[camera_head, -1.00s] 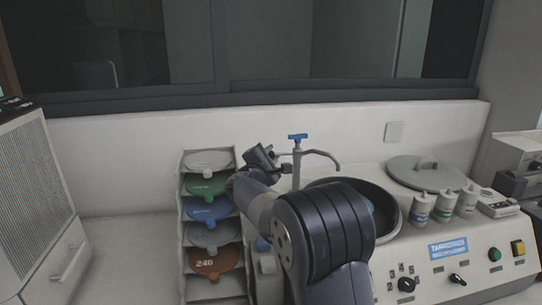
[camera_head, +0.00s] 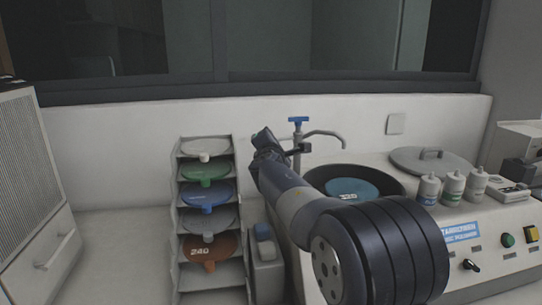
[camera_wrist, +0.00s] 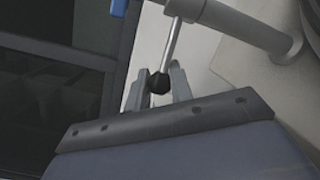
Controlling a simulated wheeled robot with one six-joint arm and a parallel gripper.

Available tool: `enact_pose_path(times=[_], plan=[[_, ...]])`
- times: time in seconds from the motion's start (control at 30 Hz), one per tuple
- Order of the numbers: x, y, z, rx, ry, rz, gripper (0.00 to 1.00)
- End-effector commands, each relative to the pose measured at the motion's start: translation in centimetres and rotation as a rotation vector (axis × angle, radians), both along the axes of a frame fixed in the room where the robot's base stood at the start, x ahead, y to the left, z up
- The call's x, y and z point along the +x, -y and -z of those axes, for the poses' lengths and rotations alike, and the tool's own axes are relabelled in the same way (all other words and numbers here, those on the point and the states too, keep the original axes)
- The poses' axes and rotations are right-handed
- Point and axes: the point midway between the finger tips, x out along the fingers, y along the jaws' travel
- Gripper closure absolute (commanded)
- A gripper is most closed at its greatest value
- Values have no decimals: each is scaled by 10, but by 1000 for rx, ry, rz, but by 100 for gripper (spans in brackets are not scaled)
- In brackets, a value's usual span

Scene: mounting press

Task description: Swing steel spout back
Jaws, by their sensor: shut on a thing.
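The steel spout (camera_head: 325,133) curves out to the right from the top of a steel post (camera_head: 297,136) with a blue handle (camera_head: 298,120). Its tip hangs near the back rim of the polishing bowl. My gripper (camera_head: 298,150) is at the post, below the spout. In the wrist view my gripper (camera_wrist: 158,84) is shut on a black knob (camera_wrist: 159,83) at the end of a thin steel rod (camera_wrist: 171,42). The rod joins a thicker steel tube (camera_wrist: 235,25). The spout's tip is not clear in the wrist view.
A dark bowl (camera_head: 396,178) with a blue disc (camera_head: 352,190) lies right of the post. A round lid (camera_head: 431,160) and several white bottles (camera_head: 453,190) stand farther right. A rack (camera_head: 235,225) of coloured discs stands left. The wall is close behind.

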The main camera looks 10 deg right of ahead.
Motion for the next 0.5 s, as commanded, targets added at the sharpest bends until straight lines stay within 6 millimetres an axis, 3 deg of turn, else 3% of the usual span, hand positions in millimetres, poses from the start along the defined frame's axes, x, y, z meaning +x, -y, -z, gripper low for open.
enact_pose_path(times=[0.03,0.5], plan=[[-3,3,7,-1,5,-25,100],[-27,15,4,-2,0,-353,100]])
